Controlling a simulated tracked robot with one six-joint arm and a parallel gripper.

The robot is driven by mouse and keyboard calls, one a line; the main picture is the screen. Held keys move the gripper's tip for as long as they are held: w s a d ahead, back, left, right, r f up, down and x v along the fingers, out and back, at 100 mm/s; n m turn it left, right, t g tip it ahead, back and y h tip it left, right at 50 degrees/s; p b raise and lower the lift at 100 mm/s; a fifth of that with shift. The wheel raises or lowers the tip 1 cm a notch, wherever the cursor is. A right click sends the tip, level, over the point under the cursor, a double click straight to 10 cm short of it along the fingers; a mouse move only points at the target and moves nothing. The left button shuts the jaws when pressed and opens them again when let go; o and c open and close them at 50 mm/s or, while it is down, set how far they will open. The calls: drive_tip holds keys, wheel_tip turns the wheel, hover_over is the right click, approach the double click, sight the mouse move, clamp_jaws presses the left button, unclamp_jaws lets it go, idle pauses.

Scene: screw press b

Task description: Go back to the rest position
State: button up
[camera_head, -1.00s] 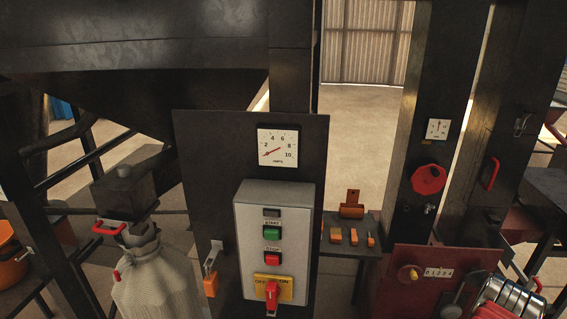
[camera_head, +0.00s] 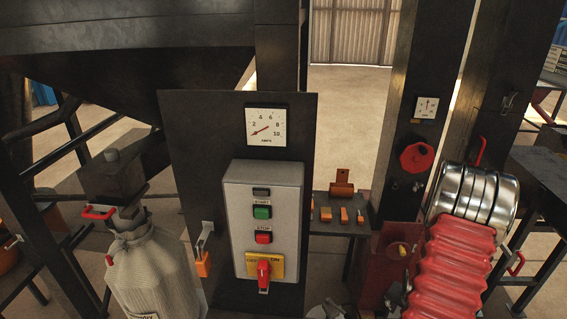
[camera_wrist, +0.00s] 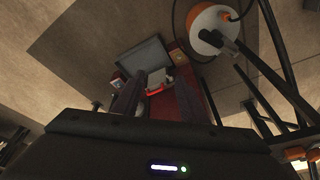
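My gripper (camera_wrist: 157,100) shows in the wrist view with its two dark fingers apart. I see nothing held between them; a red and white patch shows beyond the gap. In the head view, the red ribbed sleeve and shiny metal rings of my arm stand at the lower right. They cover part of a dark red box (camera_head: 400,237) with a yellow knob. I cannot make out my gripper clearly in the head view.
A grey control box (camera_head: 262,215) with green and red buttons and a red switch stands centrally under an amps gauge (camera_head: 266,127). A whitish sack (camera_head: 150,275) hangs at left. A red knob (camera_head: 416,157) is on the right post. A round white-topped object (camera_wrist: 208,32) shows in the wrist view.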

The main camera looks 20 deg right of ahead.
drive_tip(key=a+r+n+t+y, duration=0.2)
drive_tip(key=a+r+n, duration=1.1)
drive_tip(key=a+r, duration=2.7)
drive_tip(key=a+t, duration=0.1)
drive_tip(key=a, duration=0.3)
drive_tip(key=shift+s+r+n+t+y, duration=0.25)
drive_tip(key=shift+s+n+t+y, duration=0.05)
drive_tip(key=shift+s+t+y, duration=0.1)
drive_tip(key=shift+c, duration=1)
drive_tip(key=shift+d, duration=0.15)
